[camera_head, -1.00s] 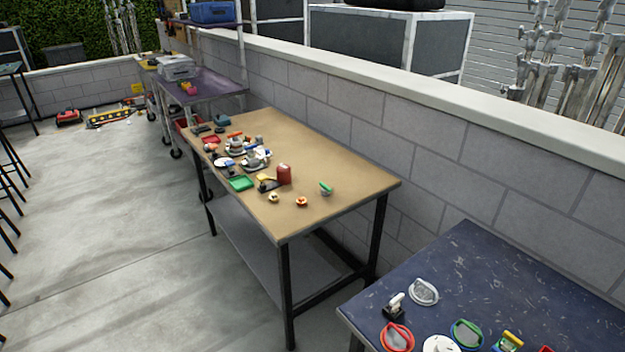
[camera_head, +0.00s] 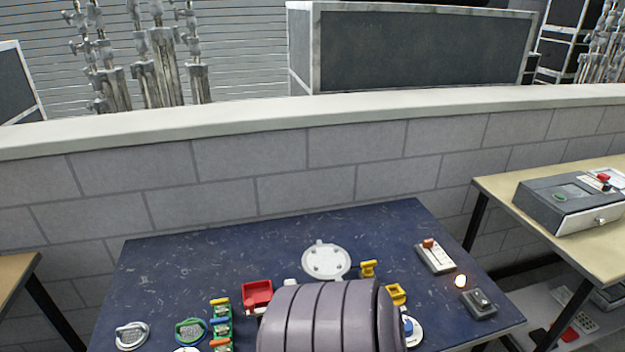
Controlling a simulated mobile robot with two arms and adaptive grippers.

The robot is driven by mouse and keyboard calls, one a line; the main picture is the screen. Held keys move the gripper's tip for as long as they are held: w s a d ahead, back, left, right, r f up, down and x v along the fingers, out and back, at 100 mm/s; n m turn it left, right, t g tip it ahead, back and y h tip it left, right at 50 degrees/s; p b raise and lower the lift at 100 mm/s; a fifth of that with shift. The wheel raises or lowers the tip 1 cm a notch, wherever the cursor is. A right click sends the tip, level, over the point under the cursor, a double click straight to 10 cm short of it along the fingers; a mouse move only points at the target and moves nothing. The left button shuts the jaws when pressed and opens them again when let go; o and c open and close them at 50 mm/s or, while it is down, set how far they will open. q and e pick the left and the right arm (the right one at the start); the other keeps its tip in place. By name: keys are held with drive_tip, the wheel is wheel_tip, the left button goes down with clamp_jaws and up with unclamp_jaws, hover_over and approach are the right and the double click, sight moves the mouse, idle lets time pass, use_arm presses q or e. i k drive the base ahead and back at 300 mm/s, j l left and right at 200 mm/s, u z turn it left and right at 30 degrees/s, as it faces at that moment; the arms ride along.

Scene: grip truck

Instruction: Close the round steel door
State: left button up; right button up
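A round silver-grey piece (camera_head: 132,335) with a raised rim and a handle-like bar lies at the near left of the blue table (camera_head: 200,268). It looks like the round steel door; I cannot tell whether it stands open or shut. A larger pale round plate (camera_head: 326,261) with small round marks lies near the table's middle. Neither of my grippers shows in the head view.
A green-rimmed round piece (camera_head: 191,331), green blocks (camera_head: 221,326) and a red box (camera_head: 257,295) lie left of middle. Yellow fittings (camera_head: 368,269) and a switch box (camera_head: 435,256) lie right. The table's near middle is hidden. A block wall (camera_head: 300,165) stands behind; the table's back left is clear.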

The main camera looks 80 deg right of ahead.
sight(327, 262)
drive_tip(key=z, duration=2.65)
drive_tip(key=k+l, duration=0.15)
drive_tip(key=l, duration=0.25)
drive_tip(key=k+l+z, duration=0.1)
drive_tip(key=l, duration=0.25)
drive_tip(key=k+l, duration=0.15)
drive_tip(key=l, duration=0.25)
